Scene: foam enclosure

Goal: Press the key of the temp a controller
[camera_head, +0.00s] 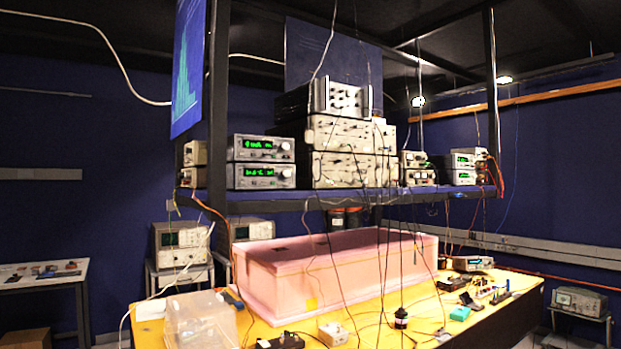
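No label reading "temp a" can be read, so I cannot tell which unit is the temp a controller. Two stacked grey units with green displays stand on the shelf at centre left: an upper unit (262,148) and a lower unit (262,176). Smaller units with green displays (464,161) stand at the shelf's right end. Another unit with a lit display (473,263) sits on the yellow table at the right. Single keys are too small to make out. My gripper is not in view.
A pink foam enclosure (335,262) fills the middle of the yellow table (512,318). A clear plastic box (200,322) stands at the front left. Hanging cables cross in front of the shelf (250,203). A black post (218,100) stands at its left.

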